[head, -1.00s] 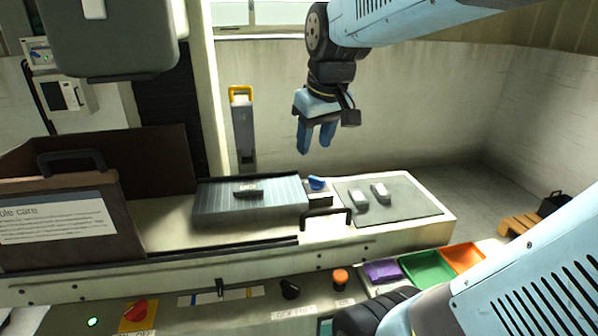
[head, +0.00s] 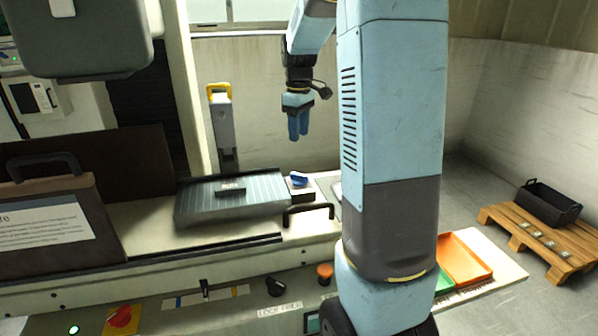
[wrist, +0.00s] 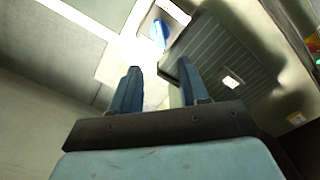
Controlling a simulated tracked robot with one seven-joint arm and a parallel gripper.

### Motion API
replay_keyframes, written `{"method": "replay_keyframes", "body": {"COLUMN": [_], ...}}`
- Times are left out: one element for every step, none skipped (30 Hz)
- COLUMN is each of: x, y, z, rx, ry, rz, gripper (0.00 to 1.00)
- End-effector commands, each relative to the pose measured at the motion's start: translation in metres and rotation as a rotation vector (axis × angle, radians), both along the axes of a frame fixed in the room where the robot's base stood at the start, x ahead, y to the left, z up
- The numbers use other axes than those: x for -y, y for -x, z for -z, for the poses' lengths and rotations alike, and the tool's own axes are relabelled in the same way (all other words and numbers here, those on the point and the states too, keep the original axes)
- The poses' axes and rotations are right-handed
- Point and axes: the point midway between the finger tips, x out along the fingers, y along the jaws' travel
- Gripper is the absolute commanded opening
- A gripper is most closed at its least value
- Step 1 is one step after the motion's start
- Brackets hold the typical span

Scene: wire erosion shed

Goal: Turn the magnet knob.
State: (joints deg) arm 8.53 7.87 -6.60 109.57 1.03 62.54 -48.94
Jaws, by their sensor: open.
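The blue magnet knob (head: 299,180) sits on a dark block at the right end of the grey ribbed magnet plate (head: 207,205), on the machine's pale bed. It also shows in the wrist view as a blue bar (wrist: 160,33), beyond my fingertips. My gripper (head: 299,136) hangs with its blue fingers pointing down. In the head view it appears above the knob, apart from it. In the wrist view my gripper (wrist: 158,70) is open, with nothing held between its fingers.
A yellow-topped grey post (head: 222,125) stands behind the plate. A black handle (head: 308,211) is at the bed's front. My arm hides much of the bed's right end. An orange tray (head: 464,262) and a wooden pallet with a black crate (head: 548,204) are at right.

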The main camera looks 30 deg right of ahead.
Motion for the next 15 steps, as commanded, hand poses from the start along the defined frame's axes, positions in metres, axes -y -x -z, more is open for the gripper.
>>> {"method": "replay_keyframes", "body": {"x": [0.001,0.001,0.001,0.001,0.001,0.001,0.0,0.0,0.0,0.0,0.0,0.0,0.0,0.0,0.0], "y": [-0.001,-0.001,-0.001,-0.001,-0.001,0.0,0.0,0.0,0.0,0.0,0.0,0.0,0.0,0.0,0.0], "z": [0.003,0.005,0.008,0.011,0.015,0.021,0.026,0.031,0.038,0.043,0.049,0.056,0.061,0.066,0.073], "rx": [-0.003,-0.003,-0.004,-0.004,-0.004,-0.006,-0.006,-0.006,-0.006,-0.006,-0.006,-0.006,-0.005,-0.006,-0.005], "ry": [-0.001,-0.001,-0.001,-0.001,-0.001,-0.001,-0.001,-0.001,-0.001,-0.001,-0.001,-0.001,0.0,-0.001,0.0], "rz": [-0.002,-0.002,-0.003,-0.002,-0.002,-0.002,-0.002,-0.002,-0.002,-0.002,-0.002,-0.002,-0.002,-0.002,-0.002], "gripper": [0.45,0.45,0.45,0.45,0.45,0.45,0.45,0.45,0.45,0.45,0.45,0.45,0.45,0.45,0.45]}}
